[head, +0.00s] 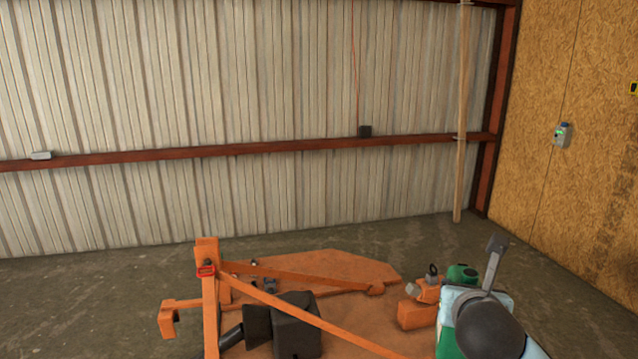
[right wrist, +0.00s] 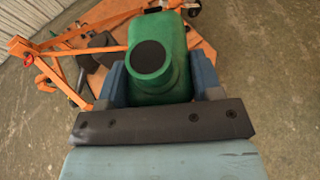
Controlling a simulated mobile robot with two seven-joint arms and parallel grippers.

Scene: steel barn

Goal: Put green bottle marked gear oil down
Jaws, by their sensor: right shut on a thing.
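The green bottle (right wrist: 172,35) is held between the two blue fingers of my right gripper (right wrist: 160,78) in the right wrist view. Its dark round cap (right wrist: 149,57) faces the camera, and any label is out of sight. In the head view the bottle (head: 462,273) shows at the lower right, partly hidden by my right gripper and arm (head: 478,300). It is above or beside the orange machine; I cannot tell whether it touches anything below. My left gripper is not in view.
An orange machine with a flat deck (head: 330,268), raised bars and a black box (head: 296,322) fills the lower middle. Concrete floor (head: 90,300) is bare at left. A corrugated metal wall (head: 250,70) stands behind and a wood-panel wall (head: 590,180) at right.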

